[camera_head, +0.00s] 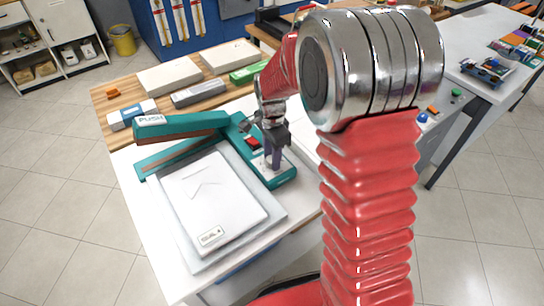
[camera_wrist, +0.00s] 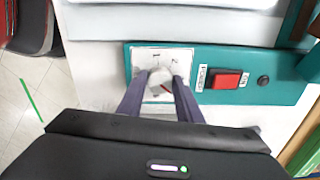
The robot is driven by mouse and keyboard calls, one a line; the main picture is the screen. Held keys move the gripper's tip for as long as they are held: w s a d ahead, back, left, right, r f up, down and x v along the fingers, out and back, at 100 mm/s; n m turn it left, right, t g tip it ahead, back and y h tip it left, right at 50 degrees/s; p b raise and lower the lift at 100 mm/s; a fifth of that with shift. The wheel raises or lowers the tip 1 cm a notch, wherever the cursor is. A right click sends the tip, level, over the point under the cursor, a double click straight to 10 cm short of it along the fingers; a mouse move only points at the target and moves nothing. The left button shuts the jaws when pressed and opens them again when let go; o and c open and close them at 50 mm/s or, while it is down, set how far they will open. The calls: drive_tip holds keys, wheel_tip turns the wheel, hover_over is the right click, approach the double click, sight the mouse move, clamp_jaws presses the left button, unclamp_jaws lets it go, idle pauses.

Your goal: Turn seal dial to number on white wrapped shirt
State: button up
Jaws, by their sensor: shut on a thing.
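The white wrapped shirt (camera_head: 212,198) lies flat on a pale tray with a small printed label (camera_head: 212,236) near its front edge; the label's number is too small to read surely. The teal sealer (camera_head: 182,125) has its long arm marked PUSH raised behind the shirt. Its seal dial (camera_wrist: 160,80) is a pale knob with a red pointer mark on a white plate, whose markings are partly hidden. My gripper (camera_wrist: 160,86) is shut on the dial from above. In the head view my gripper (camera_head: 274,158) hides the dial.
A red power switch (camera_wrist: 227,80) and a black button (camera_wrist: 263,80) sit right of the dial on the sealer. Folded white packages (camera_head: 170,76) and a green box (camera_head: 248,72) lie at the table's back. Another counter with small items stands right.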

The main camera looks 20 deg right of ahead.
drive_tip(key=shift+w+d+r+m, duration=0.1)
drive_tip(key=shift+m, duration=0.7)
drive_tip(key=o, duration=1)
drive_tip(key=shift+o, duration=0.2)
wheel_tip(320, 180, up, 14)
drive_tip(key=shift+f, duration=0.2)
